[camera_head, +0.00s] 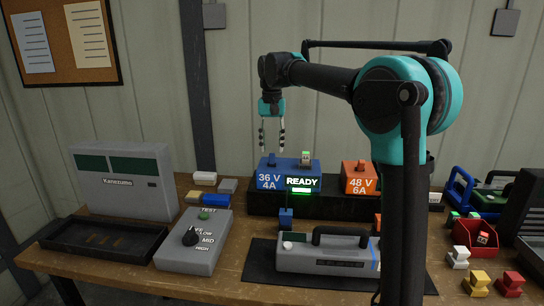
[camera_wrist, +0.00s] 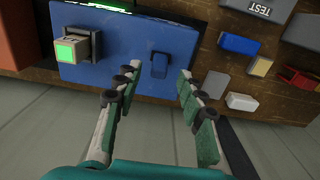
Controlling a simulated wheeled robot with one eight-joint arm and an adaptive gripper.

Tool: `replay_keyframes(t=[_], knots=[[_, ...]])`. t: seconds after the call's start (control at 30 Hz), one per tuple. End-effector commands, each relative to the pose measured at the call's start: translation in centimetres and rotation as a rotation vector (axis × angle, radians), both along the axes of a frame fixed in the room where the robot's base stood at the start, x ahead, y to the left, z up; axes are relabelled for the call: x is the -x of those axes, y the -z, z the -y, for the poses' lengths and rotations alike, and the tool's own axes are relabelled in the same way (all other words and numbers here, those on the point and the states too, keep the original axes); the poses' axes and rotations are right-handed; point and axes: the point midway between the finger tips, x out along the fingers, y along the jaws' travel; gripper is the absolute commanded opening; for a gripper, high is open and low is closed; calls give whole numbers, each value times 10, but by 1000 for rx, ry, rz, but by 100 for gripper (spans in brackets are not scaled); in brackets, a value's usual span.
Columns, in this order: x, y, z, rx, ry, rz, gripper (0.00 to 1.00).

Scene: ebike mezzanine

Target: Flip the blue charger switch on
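The blue charger (camera_head: 270,180) stands at the back of the bench on a dark base, marked 36 V 4A, with a lit green READY display (camera_head: 302,184). Its blue switch (camera_wrist: 159,65) stands on the top face; it also shows in the head view (camera_head: 272,159). Whether it is on or off I cannot tell. A small block with a lit green face (camera_wrist: 68,50) sits in a holder on the charger. My gripper (camera_head: 272,146) is open and empty above the switch. In the wrist view its fingertips (camera_wrist: 158,74) lie either side of the switch, apparently apart from it.
An orange 48 V 6A charger (camera_head: 359,180) stands to the right. A grey dial box (camera_head: 193,241), grey Kanezumo unit (camera_head: 128,182) and black tray (camera_head: 103,240) are at left. A handled grey case (camera_head: 325,254) lies in front. Small coloured blocks lie left of the blue charger.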

Motion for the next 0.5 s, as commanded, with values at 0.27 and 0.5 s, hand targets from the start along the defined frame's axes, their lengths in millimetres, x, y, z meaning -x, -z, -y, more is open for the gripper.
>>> replay_keyframes(t=[0.27, 0.5], knots=[[0, 36, 0, 0, 0, 0, 40], [0, 43, 0, 0, 0, 0, 40]])
